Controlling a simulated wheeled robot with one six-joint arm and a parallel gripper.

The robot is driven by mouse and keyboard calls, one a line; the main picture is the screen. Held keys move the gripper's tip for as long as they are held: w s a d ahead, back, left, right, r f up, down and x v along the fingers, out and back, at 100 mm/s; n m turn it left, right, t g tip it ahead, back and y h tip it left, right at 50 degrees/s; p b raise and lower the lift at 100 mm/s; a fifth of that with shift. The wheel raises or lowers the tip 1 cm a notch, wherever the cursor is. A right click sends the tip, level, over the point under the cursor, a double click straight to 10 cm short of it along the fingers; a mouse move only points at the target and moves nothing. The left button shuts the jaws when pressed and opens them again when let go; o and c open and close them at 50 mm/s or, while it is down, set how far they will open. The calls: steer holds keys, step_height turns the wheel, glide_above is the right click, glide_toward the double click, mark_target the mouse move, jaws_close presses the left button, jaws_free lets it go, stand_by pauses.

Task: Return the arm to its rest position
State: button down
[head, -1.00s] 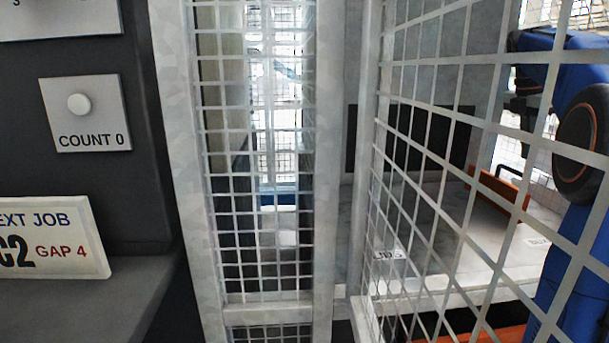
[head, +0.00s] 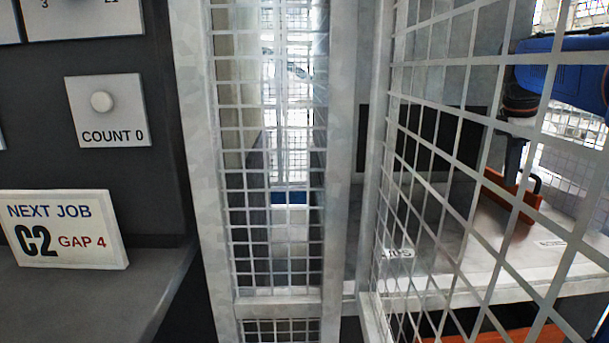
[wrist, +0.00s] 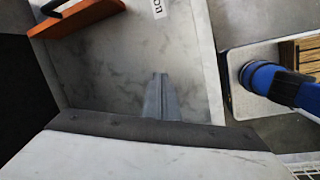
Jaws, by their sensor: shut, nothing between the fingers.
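My gripper (wrist: 161,90) shows in the wrist view as two grey fingers pressed together, with nothing between them. It points over a pale marbled surface (wrist: 180,45); the height above it is hard to judge. In the head view, part of my blue arm (head: 560,65) shows at the upper right behind a wire mesh panel (head: 455,140).
An orange piece with a dark handle (head: 512,195) stands on the marbled worktop (head: 470,240); it also shows in the wrist view (wrist: 75,17). A mesh fence (head: 270,210) stands centrally. A NEXT JOB sign (head: 65,232) reads C2 GAP 4; a panel (head: 108,112) reads COUNT 0.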

steer(key=s+a+f+m+t+y, duration=0.2)
steer(key=s+a+f+m, duration=1.1)
steer(key=s+a+f, duration=0.8)
step_height(320, 180, down, 4)
steer(key=s+t, duration=0.1)
steer(key=s, duration=0.1)
steer(key=shift+s+a+y, duration=0.3)
steer(key=shift+s+a, duration=0.05)
steer(key=shift+s, duration=0.05)
steer(key=shift+s, duration=0.1)
